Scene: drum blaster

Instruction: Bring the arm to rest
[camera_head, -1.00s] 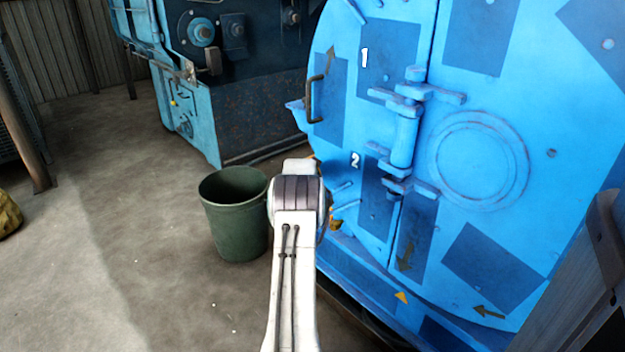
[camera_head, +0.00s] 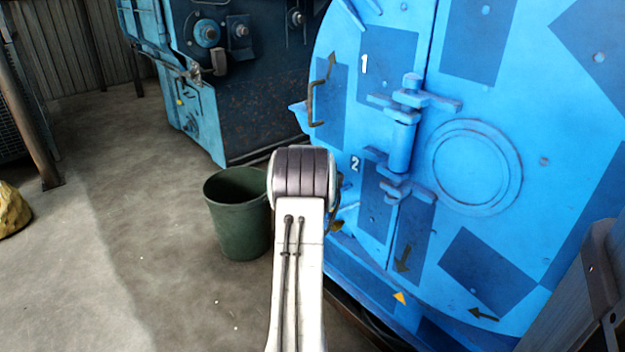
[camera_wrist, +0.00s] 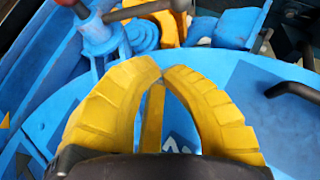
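In the wrist view my gripper (camera_wrist: 162,68) has yellow ribbed fingers. Their tips are drawn together and nearly touch, with a third yellow strip showing between them. I see no object held between the fingers. In the head view my white arm rises from the bottom middle to a dark-banded joint. The part beyond that joint is mostly hidden behind it. The big blue drum door (camera_head: 475,170) stands just beyond and to the right of the arm. In the wrist view blue machinery (camera_wrist: 285,120) fills the area behind the fingers.
A dark green bin (camera_head: 240,215) stands on the floor just left of my arm. A darker blue machine (camera_head: 250,85) is behind it. A yellowish sack (camera_head: 10,210) lies at the left edge.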

